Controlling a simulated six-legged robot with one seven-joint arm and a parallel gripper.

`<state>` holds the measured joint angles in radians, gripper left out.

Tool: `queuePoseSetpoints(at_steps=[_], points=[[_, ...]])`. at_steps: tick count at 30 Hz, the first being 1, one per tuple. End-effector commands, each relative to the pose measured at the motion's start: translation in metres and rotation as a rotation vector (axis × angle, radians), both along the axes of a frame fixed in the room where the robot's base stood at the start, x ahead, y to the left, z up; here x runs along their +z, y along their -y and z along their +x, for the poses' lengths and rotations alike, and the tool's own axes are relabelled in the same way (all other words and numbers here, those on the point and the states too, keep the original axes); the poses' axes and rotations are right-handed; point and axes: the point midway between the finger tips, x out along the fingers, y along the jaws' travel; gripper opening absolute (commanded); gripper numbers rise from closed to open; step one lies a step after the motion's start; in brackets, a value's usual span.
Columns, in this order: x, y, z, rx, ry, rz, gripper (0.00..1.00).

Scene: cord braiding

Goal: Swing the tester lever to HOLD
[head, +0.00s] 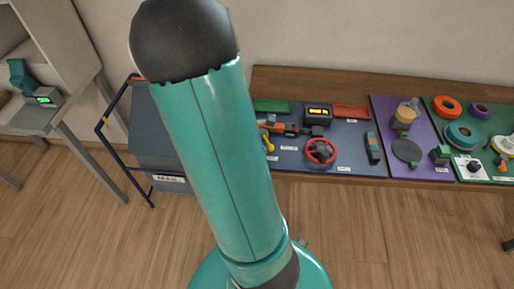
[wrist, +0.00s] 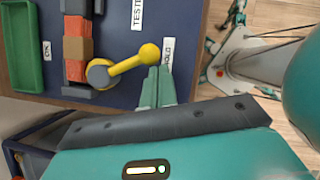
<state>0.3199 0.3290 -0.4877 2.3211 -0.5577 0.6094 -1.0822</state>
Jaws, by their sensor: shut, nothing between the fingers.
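The tester lever (wrist: 126,64) is a yellow bar with a round yellow knob (wrist: 149,53) and a grey pivot (wrist: 100,74). In the wrist view it points right and slightly up, its knob just left of the white HOLD label (wrist: 168,50). My gripper (wrist: 159,72) is shut and empty, with its green fingertips right below the knob; I cannot tell whether they touch it. In the head view part of the yellow lever (head: 268,144) shows beside my arm, which hides my gripper.
A tester body with an orange and brown block (wrist: 77,47) stands beside the pivot. A green tray (wrist: 22,45) lies at the left. In the head view a red handwheel (head: 320,150) and a dark box with a lit display (head: 318,113) sit on the blue panel.

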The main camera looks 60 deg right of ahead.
Motion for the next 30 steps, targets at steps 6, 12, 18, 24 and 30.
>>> queuePoseSetpoints(at_steps=[6, 12, 18, 24, 30], points=[[0.0, 0.002, -0.004, -0.004, 0.0, 0.0, 0.0], [0.0, 0.001, -0.004, -0.004, 0.0, 0.0, 0.0], [0.0, 0.001, -0.005, -0.002, 0.0, 0.0, 0.0], [-0.001, 0.0, -0.003, 0.0, 0.0, 0.0, 0.0], [-0.004, -0.009, 0.009, 0.0, -0.001, 0.001, 0.0]])
